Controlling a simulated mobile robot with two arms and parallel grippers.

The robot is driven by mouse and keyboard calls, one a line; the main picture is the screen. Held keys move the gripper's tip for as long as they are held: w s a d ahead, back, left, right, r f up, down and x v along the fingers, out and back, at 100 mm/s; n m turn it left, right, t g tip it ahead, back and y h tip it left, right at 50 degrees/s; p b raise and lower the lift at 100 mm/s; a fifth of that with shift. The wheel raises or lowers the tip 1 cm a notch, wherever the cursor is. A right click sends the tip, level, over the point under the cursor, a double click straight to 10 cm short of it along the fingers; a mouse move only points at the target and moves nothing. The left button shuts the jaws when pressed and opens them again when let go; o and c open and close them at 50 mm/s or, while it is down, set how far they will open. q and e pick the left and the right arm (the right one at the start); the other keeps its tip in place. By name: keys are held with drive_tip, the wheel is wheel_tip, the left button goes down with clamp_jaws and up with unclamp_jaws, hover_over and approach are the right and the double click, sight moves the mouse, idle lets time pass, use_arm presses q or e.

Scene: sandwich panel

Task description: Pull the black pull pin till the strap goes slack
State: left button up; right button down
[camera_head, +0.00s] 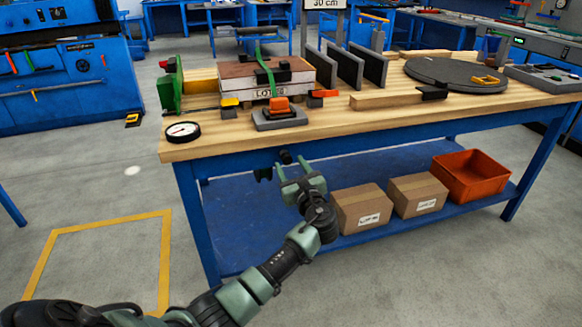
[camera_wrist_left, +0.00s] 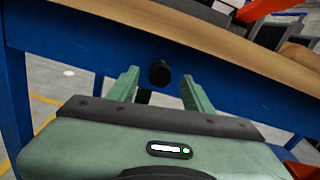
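The black pull pin (camera_head: 285,157) shows as a round knob at the bench's front edge. In the left wrist view the knob (camera_wrist_left: 160,73) sits between and a little beyond my two finger tips, touching neither as far as I can see. My left gripper (camera_head: 291,168) is open and empty, its green fingers pointing at the bench front. The green strap (camera_head: 265,70) runs over a layered panel stack (camera_head: 292,72) on the bench top and looks taut. My right gripper is out of view.
An orange-topped grey block (camera_head: 280,117) stands above the pin near the bench edge. A dial gauge (camera_head: 183,131) lies at the left corner. Cardboard boxes (camera_head: 362,207) and an orange crate (camera_head: 478,173) stand on the lower shelf. Space before the bench is free.

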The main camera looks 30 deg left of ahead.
use_arm(q)
drive_tip(key=shift+s+d, duration=0.2)
drive_tip(key=p+v, duration=0.1)
drive_tip(key=v, duration=0.6)
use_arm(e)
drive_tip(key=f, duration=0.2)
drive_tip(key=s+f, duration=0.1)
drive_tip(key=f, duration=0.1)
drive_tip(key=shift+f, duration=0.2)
use_arm(q)
drive_tip(key=shift+s+d+f, duration=0.1)
